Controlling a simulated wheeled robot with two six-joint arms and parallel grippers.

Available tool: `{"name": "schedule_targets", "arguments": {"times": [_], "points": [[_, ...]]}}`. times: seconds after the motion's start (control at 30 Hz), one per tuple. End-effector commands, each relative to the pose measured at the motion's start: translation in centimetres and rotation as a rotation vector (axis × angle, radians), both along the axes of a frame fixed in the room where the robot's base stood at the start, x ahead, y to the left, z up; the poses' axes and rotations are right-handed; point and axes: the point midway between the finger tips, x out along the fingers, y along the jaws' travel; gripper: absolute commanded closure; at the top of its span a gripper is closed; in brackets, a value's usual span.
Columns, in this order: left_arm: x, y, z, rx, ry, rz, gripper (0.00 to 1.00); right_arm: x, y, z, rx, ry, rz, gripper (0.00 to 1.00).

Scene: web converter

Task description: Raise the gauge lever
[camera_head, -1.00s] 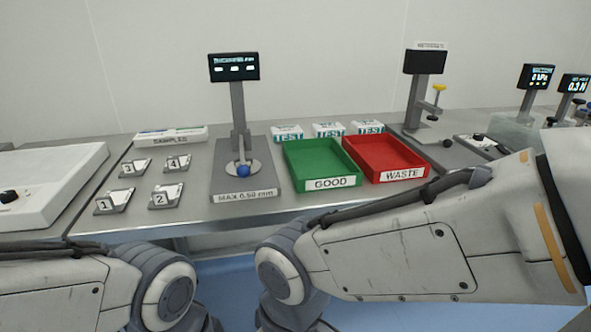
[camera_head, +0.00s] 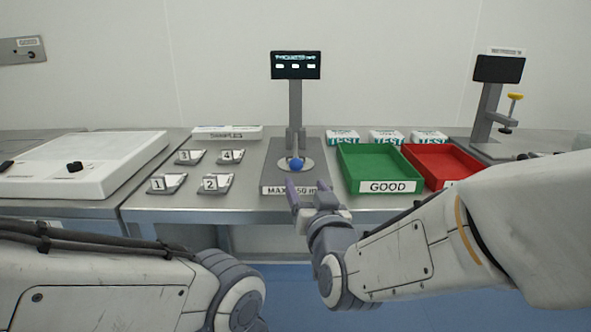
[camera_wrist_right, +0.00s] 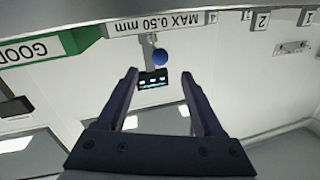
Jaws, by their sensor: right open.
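In the right wrist view the blue knob (camera_wrist_right: 160,57) shows beyond the fingers, slightly right of the gap's middle. My right gripper (camera_head: 309,186) is open and empty, at the front edge of the gauge base, partly covering its "MAX 0.50 mm" label. My left arm is in the lower left; its gripper is out of the picture.
A green GOOD tray (camera_head: 389,187) and a red WASTE tray (camera_head: 440,151) stand right of the gauge, with TEST boxes behind. Several numbered samples (camera_head: 216,183) and a SAMPLES box (camera_head: 227,132) are left. A white device (camera_head: 110,165) stands farther left.

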Motion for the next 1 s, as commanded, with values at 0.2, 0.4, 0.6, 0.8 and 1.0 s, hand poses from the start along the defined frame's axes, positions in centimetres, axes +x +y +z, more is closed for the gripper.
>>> {"name": "schedule_targets", "arguments": {"times": [0.2, 0.4, 0.6, 0.8, 1.0], "points": [[0.0, 0.0, 3.0, 0.0, 0.0, 0.0, 0.5, 1.0, 0.1, 0.7, -0.007, 0.003, -0.007, 0.31], [0.0, 0.0, 6.0, 0.0, 0.0, 0.0, 0.5, 1.9, 0.3, 0.7, -0.008, 0.004, -0.007, 0.31], [0.0, 0.0, 8.5, -0.001, -0.001, 0.0, 0.5, 2.9, 0.5, 0.4, -0.003, 0.004, -0.001, 0.31], [0.0, 0.0, 8.2, 0.0, 0.0, 0.0, 0.5, 7.0, 1.3, 0.1, 0.0, -0.002, -0.001, 0.31], [0.0, 0.0, 8.5, 0.0, 0.0, 0.0, 0.5, 9.5, 1.8, 0.1, 0.0, 0.0, -0.001, 0.31]]}}
